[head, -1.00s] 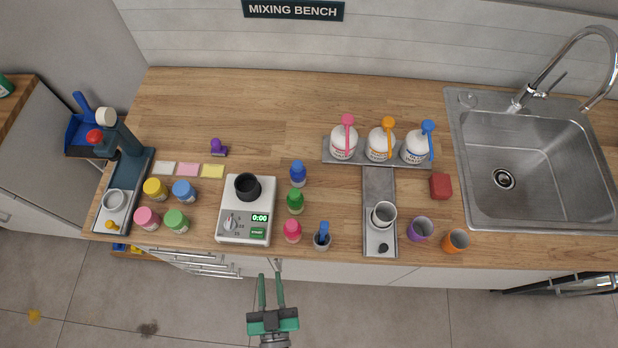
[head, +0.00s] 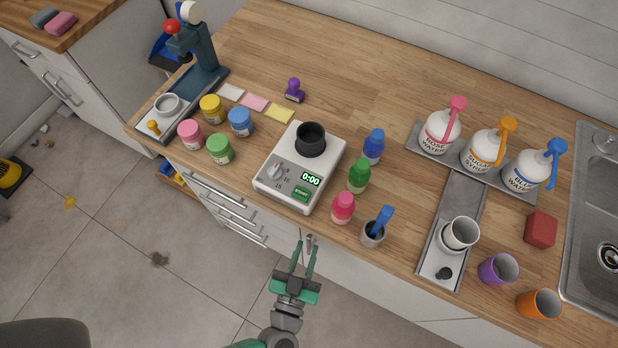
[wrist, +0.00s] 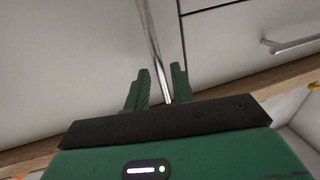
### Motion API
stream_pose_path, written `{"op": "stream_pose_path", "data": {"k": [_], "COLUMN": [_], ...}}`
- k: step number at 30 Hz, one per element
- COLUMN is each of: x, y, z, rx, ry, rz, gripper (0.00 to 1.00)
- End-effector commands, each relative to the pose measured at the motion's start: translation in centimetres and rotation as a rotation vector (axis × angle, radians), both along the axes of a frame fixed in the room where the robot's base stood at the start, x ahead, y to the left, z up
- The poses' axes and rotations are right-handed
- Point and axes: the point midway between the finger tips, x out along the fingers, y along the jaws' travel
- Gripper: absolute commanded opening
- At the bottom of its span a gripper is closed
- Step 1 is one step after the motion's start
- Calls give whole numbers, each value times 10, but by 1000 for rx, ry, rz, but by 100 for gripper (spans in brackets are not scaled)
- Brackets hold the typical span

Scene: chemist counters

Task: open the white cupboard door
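The white cupboard door (wrist: 70,60) fills the left of the wrist view. In the head view its front (head: 365,282) lies below the bench edge, right of the drawers, and appears closed. Its slim metal handle (wrist: 154,40) also shows in the head view (head: 310,239), just below the worktop. My green gripper (head: 305,253) is at the handle. In the wrist view its two fingers (wrist: 160,84) are apart, with the handle running between them. I see small gaps beside the bar, so contact is not clear.
Drawers with bar handles (head: 226,197) lie left of the door. The worktop (head: 340,65) overhangs above, with a scale (head: 284,194), a pink bottle (head: 343,209) and a cup with a blue tool (head: 373,234) near its edge.

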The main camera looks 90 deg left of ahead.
Motion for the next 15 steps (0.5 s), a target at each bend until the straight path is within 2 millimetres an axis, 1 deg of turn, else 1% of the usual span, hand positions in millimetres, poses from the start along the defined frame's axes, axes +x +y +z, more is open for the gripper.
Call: {"op": "stream_pose_path", "data": {"k": [1,3,6,14,15], "x": [4,7,10,11,11], "y": [8,17,25,28,28], "z": [-1,-1,-1,0,0], "rx": [1,0,0,0,0], "ry": [-4,-2,-1,-1,-1], "rz": [0,-1,-1,-1,-1], "gripper": [24,24,24,24,22]}}
